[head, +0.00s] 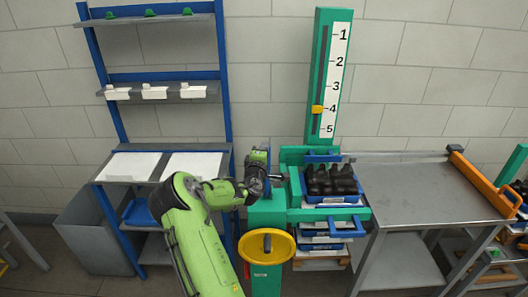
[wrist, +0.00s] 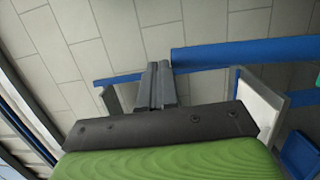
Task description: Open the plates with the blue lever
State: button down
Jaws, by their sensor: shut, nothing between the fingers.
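A green press (head: 270,215) stands in the middle of the head view. Its plates lie around a blue crate (head: 335,199) of dark bottles (head: 330,178). A blue U-shaped handle (head: 347,230) sticks out below the crate, and a blue bar (head: 322,157) sits behind the bottles. I cannot tell which of these is the lever. My gripper (head: 279,178) is left of the bottles, above the press's left end. Its fingers also show in the wrist view (wrist: 156,86), shut together and empty. The arm hides part of the press.
A yellow handwheel (head: 267,247) is on the press front. A green column with a scale (head: 330,80) rises behind, its yellow pointer (head: 318,109) near 4. A grey table (head: 430,187) on the right is clear. A blue shelf rack (head: 160,80) stands left.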

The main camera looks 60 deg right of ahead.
jog(key=shift+w+d+r, duration=0.3)
jog(key=shift+d, duration=0.1)
